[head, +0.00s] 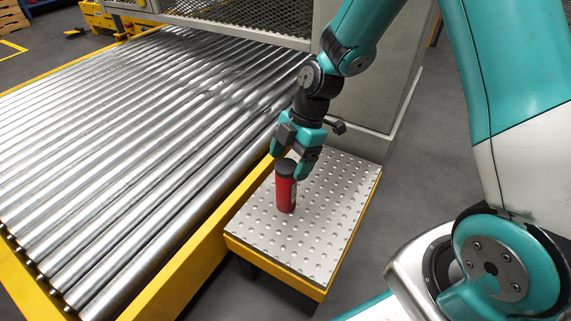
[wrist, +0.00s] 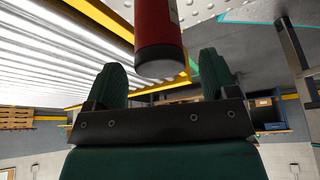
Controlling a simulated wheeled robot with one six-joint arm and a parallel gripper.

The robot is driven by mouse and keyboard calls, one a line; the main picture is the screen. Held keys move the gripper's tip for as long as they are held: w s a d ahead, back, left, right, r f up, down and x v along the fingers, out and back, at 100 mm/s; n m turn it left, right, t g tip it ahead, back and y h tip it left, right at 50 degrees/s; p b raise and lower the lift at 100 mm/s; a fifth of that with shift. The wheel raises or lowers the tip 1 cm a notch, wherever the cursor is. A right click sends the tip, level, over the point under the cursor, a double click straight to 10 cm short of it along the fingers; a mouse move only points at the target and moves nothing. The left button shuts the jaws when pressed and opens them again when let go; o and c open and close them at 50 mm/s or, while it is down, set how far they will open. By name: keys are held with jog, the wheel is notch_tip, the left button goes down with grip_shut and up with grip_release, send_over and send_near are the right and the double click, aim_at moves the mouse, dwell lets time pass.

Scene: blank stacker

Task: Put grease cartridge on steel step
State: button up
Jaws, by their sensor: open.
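The grease cartridge (head: 286,192) is a red cylinder with a dark cap. It stands upright on the studded steel step (head: 335,215), near the step's left side. My gripper (head: 289,160) is open just above and around the cap end, with one finger to each side. In the wrist view the cartridge (wrist: 158,25) shows between and beyond the two open fingertips, its dark end towards me. I see no finger pressed on it.
A roller conveyor (head: 120,130) with a yellow side rail (head: 190,265) runs along the step's left. A grey post (head: 365,90) stands behind the step. The step's surface around the cartridge is clear.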

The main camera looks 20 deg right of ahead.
jog(key=s+p+v, duration=0.1)
jog(key=p+v, duration=0.2)
jog(key=v, duration=0.5)
jog(key=s+a+r+m, duration=0.4)
jog(key=s+r+m, duration=0.3)
jog(key=s+r, duration=0.1)
jog(key=s+a+r+m+t, duration=0.1)
jog(key=s+a+r+m, duration=0.2)
jog(key=s+r+m, duration=0.3)
jog(key=s+r, duration=0.1)
jog(key=s, duration=0.3)
jog(key=shift+s+a+r+m, duration=0.25)
jog(key=shift+a+r+m, duration=0.15)
jog(key=shift+r+p, duration=0.1)
jog(key=shift+p, duration=0.2)
notch_tip(320, 180, up, 40)
jog(key=p, duration=4)
jog(key=shift+r, duration=0.25)
